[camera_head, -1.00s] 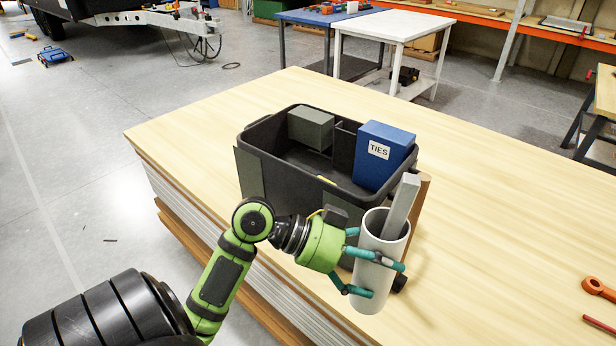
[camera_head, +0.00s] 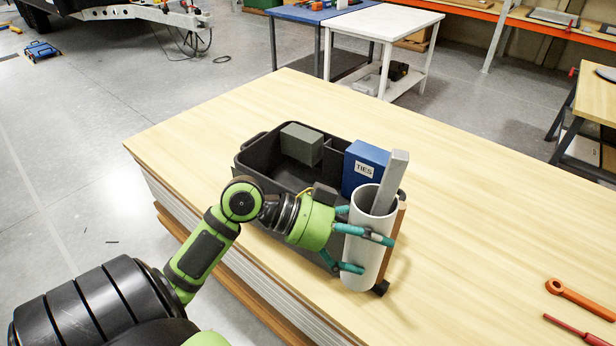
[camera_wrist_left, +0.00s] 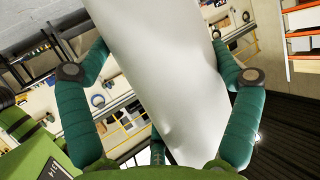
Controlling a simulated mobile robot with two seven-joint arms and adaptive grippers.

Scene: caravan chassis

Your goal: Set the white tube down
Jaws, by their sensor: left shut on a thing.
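My left gripper (camera_head: 368,252) is shut on the white tube (camera_head: 362,262) and holds it nearly upright, tilted slightly. A light grey bar (camera_head: 391,182) stands in the tube and sticks out of its open top. The tube is in front of the right end of a black tote (camera_head: 262,150). In the left wrist view the tube (camera_wrist_left: 165,75) fills the middle, with teal fingers on both sides. I cannot tell whether its bottom touches the table (camera_head: 470,230). My right gripper is not in view.
The tote holds a blue box (camera_head: 363,168) labelled TIES and a grey-green box (camera_head: 301,145). A brown strip (camera_head: 393,240) shows just behind the tube. An orange wrench (camera_head: 582,299) and a red-handled tool (camera_head: 578,328) lie at the right. The table between is clear.

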